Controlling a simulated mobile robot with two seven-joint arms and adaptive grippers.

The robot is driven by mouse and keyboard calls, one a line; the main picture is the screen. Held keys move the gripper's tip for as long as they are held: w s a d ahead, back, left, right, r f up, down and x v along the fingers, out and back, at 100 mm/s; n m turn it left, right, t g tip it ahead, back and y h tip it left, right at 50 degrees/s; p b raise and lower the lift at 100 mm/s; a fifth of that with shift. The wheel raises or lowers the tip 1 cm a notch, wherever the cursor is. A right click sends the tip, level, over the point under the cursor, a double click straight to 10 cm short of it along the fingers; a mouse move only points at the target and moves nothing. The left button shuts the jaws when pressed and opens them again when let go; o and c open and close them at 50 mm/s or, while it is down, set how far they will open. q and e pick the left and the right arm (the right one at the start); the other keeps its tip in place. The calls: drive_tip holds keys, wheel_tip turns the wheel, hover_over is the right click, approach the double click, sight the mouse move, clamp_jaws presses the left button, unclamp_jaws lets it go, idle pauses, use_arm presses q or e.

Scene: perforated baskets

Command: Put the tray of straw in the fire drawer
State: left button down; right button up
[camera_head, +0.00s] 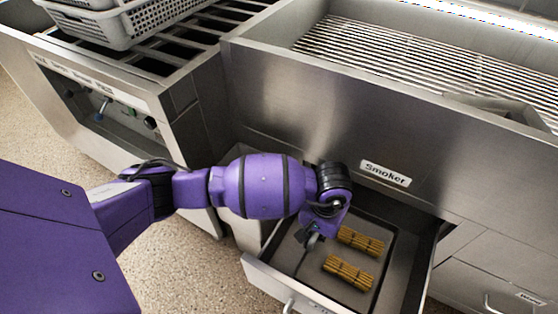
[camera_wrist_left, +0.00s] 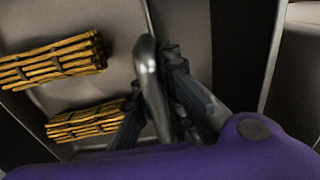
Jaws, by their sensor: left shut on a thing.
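The grey metal tray (camera_head: 312,270) lies inside the open drawer (camera_head: 262,275) under the smoker. Two tied yellow straw bundles, one nearer (camera_head: 348,273) and one farther (camera_head: 360,241), lie in the tray. Both bundles also show in the left wrist view, one above (camera_wrist_left: 52,62) and one below (camera_wrist_left: 85,123). My left gripper (camera_head: 309,240) reaches down at the tray's left side. In the left wrist view its dark fingers (camera_wrist_left: 155,115) are shut on the tray's curved metal handle (camera_wrist_left: 147,65). The forearm hides part of the drawer's back left. My right gripper is out of view.
The smoker front (camera_head: 300,105), with its label (camera_head: 385,173), rises directly behind the drawer. A grill (camera_head: 410,60) lies on top. A perforated basket (camera_head: 150,20) sits on the left cooker's bars. Speckled floor (camera_head: 190,265) is clear to the drawer's left.

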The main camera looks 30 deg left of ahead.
use_arm(q)
wheel_tip(320, 180, down, 2)
drive_tip(key=shift+w+f, duration=0.1)
drive_tip(key=shift+f, duration=0.1)
wheel_tip(320, 180, down, 3)
drive_tip(key=shift+d+f+b, duration=0.1)
drive_tip(key=shift+b, duration=0.55)
drive_tip(key=shift+w, duration=0.1)
drive_tip(key=shift+f, duration=0.2)
drive_tip(key=c, duration=1.8)
unclamp_jaws()
drive_tip(key=shift+r, duration=0.15)
